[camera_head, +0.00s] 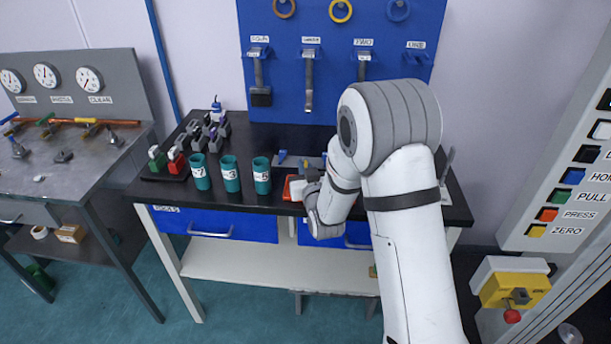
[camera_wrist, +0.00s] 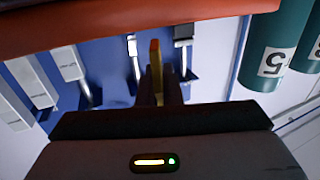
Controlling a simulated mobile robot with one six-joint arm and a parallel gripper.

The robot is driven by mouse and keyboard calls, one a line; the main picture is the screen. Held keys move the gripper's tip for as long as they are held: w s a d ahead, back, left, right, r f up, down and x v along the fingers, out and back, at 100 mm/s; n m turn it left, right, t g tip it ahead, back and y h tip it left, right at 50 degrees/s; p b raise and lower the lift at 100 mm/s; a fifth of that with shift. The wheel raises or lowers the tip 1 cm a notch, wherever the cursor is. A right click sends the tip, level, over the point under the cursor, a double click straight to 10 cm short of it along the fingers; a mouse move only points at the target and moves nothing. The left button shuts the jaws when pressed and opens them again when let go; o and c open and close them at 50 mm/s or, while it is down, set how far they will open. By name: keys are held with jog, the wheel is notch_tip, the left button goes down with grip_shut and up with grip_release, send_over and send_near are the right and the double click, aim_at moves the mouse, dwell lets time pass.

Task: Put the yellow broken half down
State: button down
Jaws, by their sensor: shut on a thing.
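My gripper (camera_wrist: 158,92) is in the wrist view, its narrow dark fingers shut on the yellow broken half (camera_wrist: 156,62). The half is a thin yellow piece with an orange-red tip, and it points away from the fingers. A broad orange-red edge (camera_wrist: 120,25) spans the top of the wrist view, near the tip; I cannot tell whether they touch. In the head view my arm reaches down over the bench's right part and hides the fingers and the held half. A red item (camera_head: 292,188) lies on the bench just left of my wrist.
Teal cups labelled 7 (camera_head: 200,172), 3 (camera_head: 231,175) and 5 (camera_head: 262,176) stand left of my wrist on the black bench (camera_head: 215,202). A rack of small clamps (camera_head: 173,165) is further left. A blue tool board (camera_head: 285,95) rises behind. A button panel (camera_head: 575,190) is at right.

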jog(key=shift+f, duration=1.35)
jog(key=shift+f, duration=0.2)
jog(key=c, duration=1.6)
grip_release()
jog(key=shift+r, duration=0.1)
